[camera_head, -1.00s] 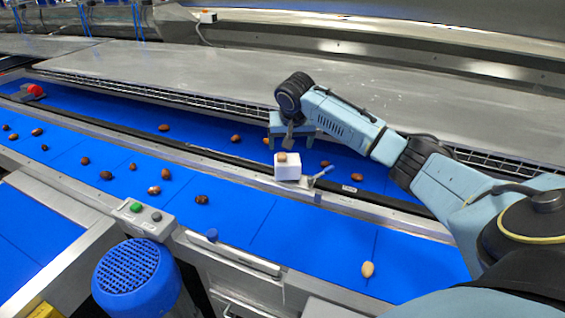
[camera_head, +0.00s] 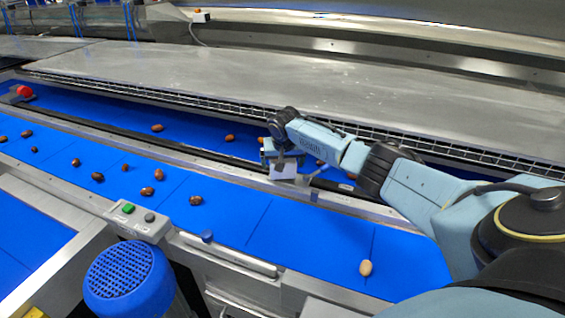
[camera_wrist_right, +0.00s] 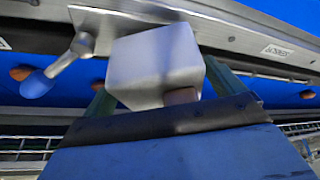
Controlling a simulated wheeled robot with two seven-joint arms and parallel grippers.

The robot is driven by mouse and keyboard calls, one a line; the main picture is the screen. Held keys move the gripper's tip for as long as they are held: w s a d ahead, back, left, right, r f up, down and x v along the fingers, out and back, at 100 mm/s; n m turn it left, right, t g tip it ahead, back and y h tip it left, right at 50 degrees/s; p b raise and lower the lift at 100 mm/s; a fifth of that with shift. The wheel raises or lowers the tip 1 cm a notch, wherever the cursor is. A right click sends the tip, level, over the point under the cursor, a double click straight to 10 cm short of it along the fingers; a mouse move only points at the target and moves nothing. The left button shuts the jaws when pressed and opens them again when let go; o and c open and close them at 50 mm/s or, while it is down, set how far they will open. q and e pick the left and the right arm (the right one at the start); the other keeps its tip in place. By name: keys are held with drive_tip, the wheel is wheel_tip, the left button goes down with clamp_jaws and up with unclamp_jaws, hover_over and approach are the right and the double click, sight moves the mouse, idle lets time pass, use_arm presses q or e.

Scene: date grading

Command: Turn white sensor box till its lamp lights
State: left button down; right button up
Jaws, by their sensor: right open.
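The white sensor box (camera_head: 283,172) sits on the metal rail between the two blue belts, partly covered by my right gripper (camera_head: 282,155). In the right wrist view the box (camera_wrist_right: 150,62) lies between my right gripper's fingers (camera_wrist_right: 165,92), which are open on either side of it. I cannot tell whether either finger touches it. A small brownish part (camera_wrist_right: 181,96) shows on the box's near side; I see no clear glow. A lever with a blue knob (camera_wrist_right: 37,85) stands beside the box. My left gripper is not in view.
Brown dates lie scattered on the blue belt (camera_head: 235,215), with one paler date (camera_head: 366,268) at front right. A control box (camera_head: 138,219) with green and dark buttons and a blue motor (camera_head: 130,279) are at front left. A wire mesh edge runs behind.

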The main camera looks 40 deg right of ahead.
drive_tip(key=c, duration=1)
drive_tip(key=m+p, duration=0.1)
drive_tip(key=m+g+p, duration=0.1)
drive_tip(key=p, duration=0.1)
drive_tip(key=shift+a+r+m+h, duration=0.1)
drive_tip(key=shift+r+m+h, duration=0.15)
drive_tip(key=shift+m+h, duration=0.05)
drive_tip(key=shift+f+m+p, duration=0.1)
drive_tip(key=shift+m+p, duration=0.25)
drive_tip(key=shift+m, duration=0.25)
drive_tip(key=shift+s+d+f+m+g+h, duration=0.1)
drive_tip(key=shift+d+m+g+h, duration=0.2)
drive_tip(key=shift+m, duration=0.5)
drive_tip(key=shift+a, duration=0.1)
drive_tip(key=o, duration=1)
